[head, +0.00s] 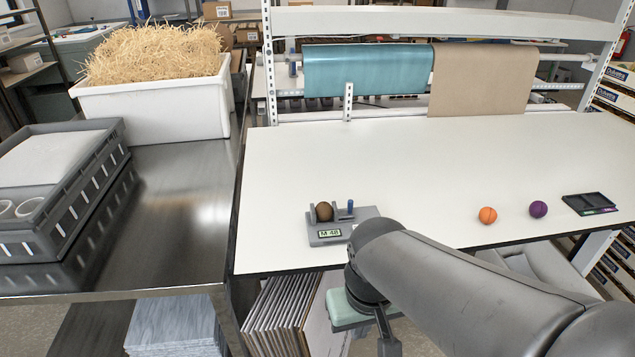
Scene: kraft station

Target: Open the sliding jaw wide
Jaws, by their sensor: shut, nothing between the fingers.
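A small grey vise-like fixture (326,236) with a label reading "M-48" sits near the front edge of the white table (430,160). A brown ball (324,211) sits on it, between an upright at its left and a grey upright jaw (339,213). A blue peg (350,208) stands at the right of this jaw. The gap between ball and jaw looks small; contact cannot be told. My gripper (386,343) is shut and empty, in front of the table edge and below the fixture, apart from it. My arm hides part of the table's front.
An orange ball (487,215), a purple ball (538,209) and a dark tray (589,203) lie to the right. Teal (366,70) and brown (483,78) sheets hang at the back. A steel bench (185,200) holds a straw-filled tub (160,108) and a grey crate (75,205).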

